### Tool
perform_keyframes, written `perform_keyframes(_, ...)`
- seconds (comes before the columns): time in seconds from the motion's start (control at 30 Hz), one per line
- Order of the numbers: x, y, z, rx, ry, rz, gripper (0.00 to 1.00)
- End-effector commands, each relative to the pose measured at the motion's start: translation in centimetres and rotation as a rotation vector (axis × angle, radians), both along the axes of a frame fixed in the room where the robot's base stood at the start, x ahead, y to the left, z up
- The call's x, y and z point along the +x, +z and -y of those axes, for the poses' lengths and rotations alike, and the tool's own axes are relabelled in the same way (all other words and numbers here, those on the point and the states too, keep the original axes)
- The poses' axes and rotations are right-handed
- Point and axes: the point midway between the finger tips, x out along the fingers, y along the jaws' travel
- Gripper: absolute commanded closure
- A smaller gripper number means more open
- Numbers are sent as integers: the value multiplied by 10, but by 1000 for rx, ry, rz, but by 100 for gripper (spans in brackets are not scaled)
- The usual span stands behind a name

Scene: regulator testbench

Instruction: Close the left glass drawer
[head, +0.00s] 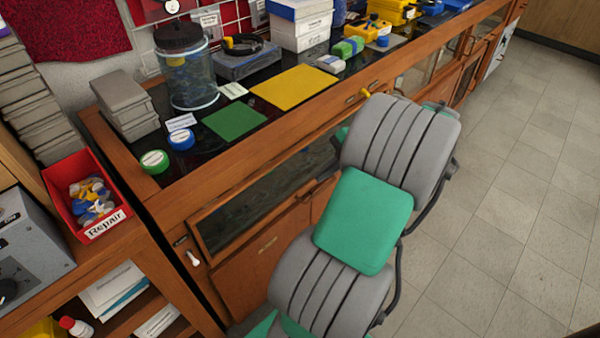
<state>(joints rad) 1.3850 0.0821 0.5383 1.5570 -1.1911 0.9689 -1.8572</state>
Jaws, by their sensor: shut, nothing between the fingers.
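The left glass drawer (262,205) is in the head view, left of centre, below the bench top. It has a wooden frame around a dark glass panel. Its front appears to stand out from the cabinet, but I cannot tell how far. My grey and green arm covers its right end. My gripper cannot be made out; the arm's end is hidden behind its own links, so I cannot see whether it touches the drawer.
A wooden door (262,262) sits below the drawer. The bench top holds a glass jar (187,75), a green mat (235,121) and a yellow mat (294,87). A red Repair bin (62,205) stands at left. The tiled floor (500,220) at right is clear.

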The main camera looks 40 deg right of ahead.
Motion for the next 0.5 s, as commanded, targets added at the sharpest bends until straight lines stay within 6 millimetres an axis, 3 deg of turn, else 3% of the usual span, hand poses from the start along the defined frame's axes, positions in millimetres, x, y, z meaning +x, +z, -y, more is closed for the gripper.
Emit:
perform_keyframes(0.4, 41, -72, -36, 2, 2, -5, 100)
perform_keyframes(0.5, 59, -72, -38, -2, 5, -3, 100)
